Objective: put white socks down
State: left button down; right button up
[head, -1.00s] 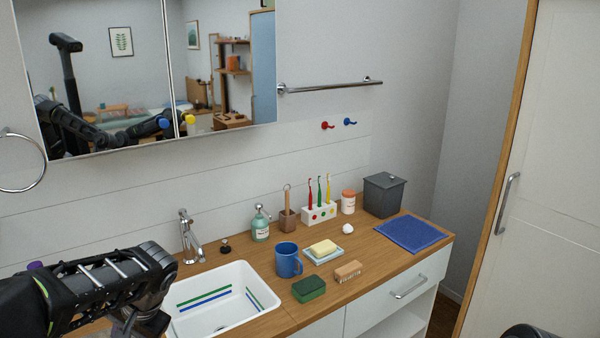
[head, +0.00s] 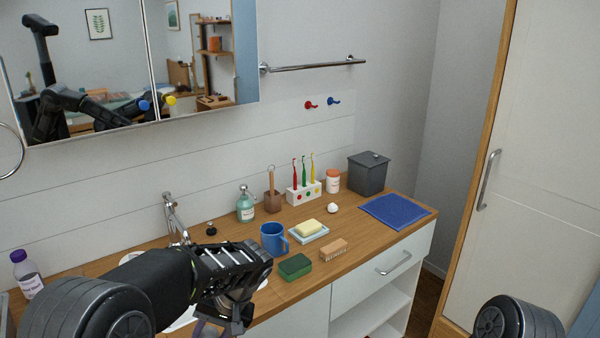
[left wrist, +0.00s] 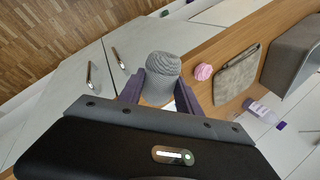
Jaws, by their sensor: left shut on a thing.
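My left gripper (left wrist: 161,90) is shut on the white socks (left wrist: 163,66), a rounded, ribbed bundle that looks pale grey in the left wrist view. The purple fingers press it from both sides, above or near the wooden counter's front edge. In the head view my left gripper (head: 206,328) is partly cut off at the bottom edge, in front of the sink, and the socks cannot be made out there. My right gripper is not in view; only a dark part of my right arm shows at the lower right.
The wooden counter (head: 345,241) holds a blue mug (head: 272,239), green sponge (head: 295,266), brush (head: 333,250), soap dish (head: 308,232), grey bin (head: 368,174) and blue cloth (head: 396,210).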

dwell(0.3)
pick_arm(q)
jog(key=s+d+r+m+t, duration=0.1)
jog(key=s+d+r+m, duration=0.1)
jog(key=d+m, duration=0.2)
jog(key=s+d+r+m+t+h, duration=0.1)
jog(key=s+d+r+m+t, duration=0.1)
jog(key=d, duration=0.8)
jog(key=shift+s+d+r+m, duration=0.25)
jog(key=shift+r+m, duration=0.45)
jog(key=shift+m, duration=0.3)
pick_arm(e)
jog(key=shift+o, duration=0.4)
